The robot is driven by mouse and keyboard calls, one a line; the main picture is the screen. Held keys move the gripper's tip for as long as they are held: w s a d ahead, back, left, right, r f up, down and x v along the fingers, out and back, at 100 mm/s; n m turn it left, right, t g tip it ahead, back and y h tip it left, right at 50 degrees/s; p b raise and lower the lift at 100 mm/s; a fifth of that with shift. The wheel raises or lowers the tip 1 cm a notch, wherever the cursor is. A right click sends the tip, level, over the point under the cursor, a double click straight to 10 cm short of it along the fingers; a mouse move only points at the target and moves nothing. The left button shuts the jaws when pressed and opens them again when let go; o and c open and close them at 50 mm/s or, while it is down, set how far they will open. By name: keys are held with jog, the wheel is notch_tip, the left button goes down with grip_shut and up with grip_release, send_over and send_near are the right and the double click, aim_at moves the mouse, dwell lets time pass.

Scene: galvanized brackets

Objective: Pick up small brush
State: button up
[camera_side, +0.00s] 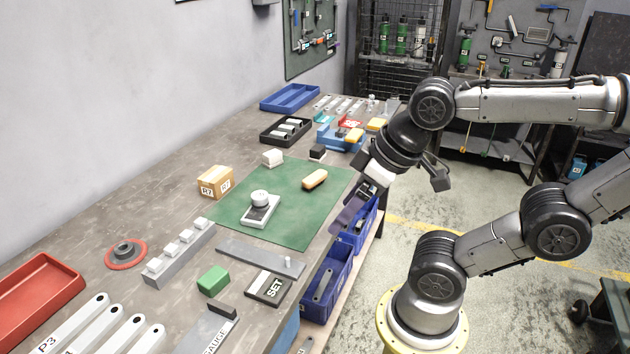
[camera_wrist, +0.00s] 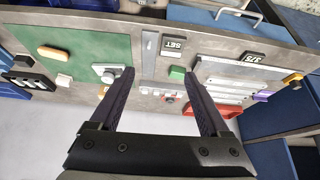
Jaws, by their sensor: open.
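The small brush appears to be the orange-tan, rounded oblong piece (camera_side: 314,179) lying on the green mat (camera_side: 290,215), towards its far right part. It also shows in the wrist view (camera_wrist: 53,53), at the left on the green mat. My gripper (camera_side: 345,216) is above the right edge of the bench, to the right of the mat and apart from the brush. In the wrist view my gripper (camera_wrist: 159,74) has its two dark fingers wide apart with nothing held between them.
A white device with a round knob (camera_side: 261,207) stands on the mat near the brush. A cardboard box (camera_side: 215,181), white block (camera_side: 272,158) and black block (camera_side: 318,152) sit around it. Blue bins (camera_side: 327,281) hang along the bench's right side. A green block (camera_side: 213,280) lies nearer.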

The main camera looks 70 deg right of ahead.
jog(key=w+d+r+n+h, duration=0.2)
jog(key=d+r+n+h, duration=0.1)
jog(key=d, duration=0.2)
jog(key=n+g+h, duration=0.9)
jog(key=n+h, duration=0.1)
jog(key=n, duration=0.2)
send_over(305, 183)
notch_tip(305, 183, down, 17)
jog(key=shift+d+r, duration=0.1)
jog(key=shift+r, duration=0.05)
notch_tip(305, 183, down, 4)
jog(key=shift+f, duration=0.1)
notch_tip(305, 183, down, 3)
jog(key=shift+s+r, duration=0.1)
jog(key=shift+r, duration=0.05)
jog(key=shift+x, duration=1.45)
jog(key=shift+d+r, duration=0.1)
jog(key=shift+r, duration=0.05)
grip_shut()
